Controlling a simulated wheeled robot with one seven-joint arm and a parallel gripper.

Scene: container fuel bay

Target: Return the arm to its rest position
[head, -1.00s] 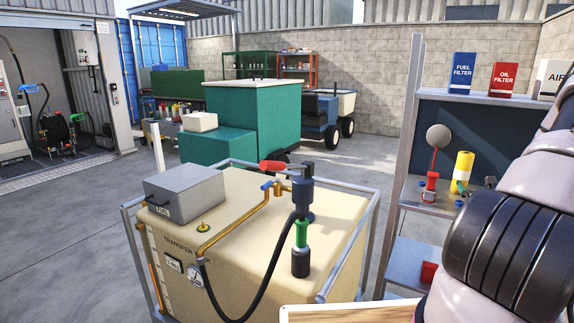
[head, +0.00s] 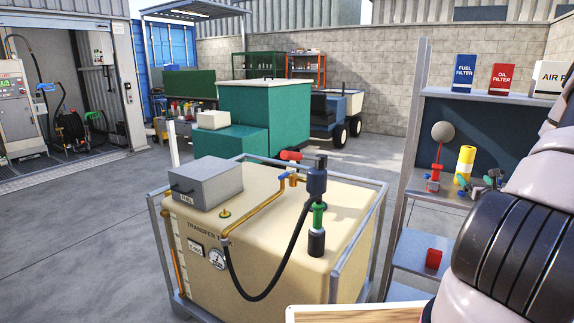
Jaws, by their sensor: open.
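My arm shows at the right edge of the head view as a thick white and black link, folded close to the camera. My gripper is outside the picture, so its jaws and anything near them are hidden. No contact between the visible part of my arm and any object can be made out.
A beige transfer tank (head: 265,262) in a grey frame stands ahead, with a hose and nozzle (head: 317,228) on top. A shelf unit (head: 420,250) with filter boxes stands right. A wooden board (head: 350,314) shows at the bottom edge. Open floor (head: 80,240) lies left.

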